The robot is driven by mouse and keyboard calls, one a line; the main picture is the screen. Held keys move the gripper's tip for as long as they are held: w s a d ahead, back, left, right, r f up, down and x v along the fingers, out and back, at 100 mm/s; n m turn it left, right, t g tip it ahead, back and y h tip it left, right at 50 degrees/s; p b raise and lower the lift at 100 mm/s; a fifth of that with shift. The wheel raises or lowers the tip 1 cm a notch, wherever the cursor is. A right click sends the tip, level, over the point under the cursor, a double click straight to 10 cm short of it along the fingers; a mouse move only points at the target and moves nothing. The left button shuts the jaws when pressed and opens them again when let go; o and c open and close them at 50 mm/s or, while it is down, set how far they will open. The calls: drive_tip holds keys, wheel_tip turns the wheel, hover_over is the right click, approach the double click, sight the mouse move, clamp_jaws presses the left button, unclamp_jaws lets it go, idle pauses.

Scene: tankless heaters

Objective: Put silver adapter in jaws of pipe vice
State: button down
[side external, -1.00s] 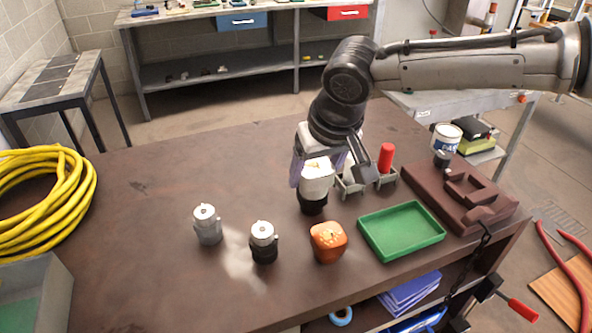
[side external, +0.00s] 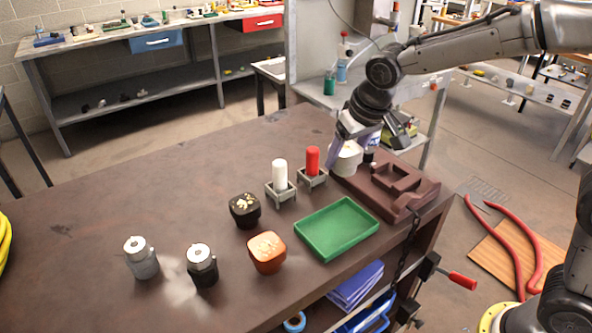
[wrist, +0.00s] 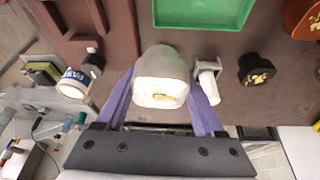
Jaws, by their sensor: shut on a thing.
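My gripper (side external: 358,150) is shut on a pale, rounded-square piece with specks on its top, which I take for the silver adapter (side external: 345,160). In the wrist view the adapter (wrist: 161,78) sits between the two purple fingers (wrist: 160,102). The brown pipe vice (side external: 408,202) stands at the right end of the bench. My gripper holds the adapter near the vice's back left edge, outside its jaws; the exact height above it is unclear. The vice (wrist: 108,52) also shows left of the adapter in the wrist view.
A green tray (side external: 337,228) lies in front of the vice. White (side external: 280,174) and red (side external: 312,161) cylinders stand in small holders near the gripper. Black (side external: 245,211) and orange (side external: 267,253) pieces and two silver-topped fittings (side external: 141,258) (side external: 202,266) stand left. The bench's left back is clear.

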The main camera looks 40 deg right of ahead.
drive_tip(key=s+d+r+m+h, duration=0.1)
drive_tip(key=s+d+m, duration=0.2)
drive_tip(key=d, duration=1)
drive_tip(key=shift+d+f, duration=0.15)
drive_tip(key=shift+f, duration=3.15)
drive_tip(key=shift+f, duration=0.2)
drive_tip(key=shift+f, duration=0.3)
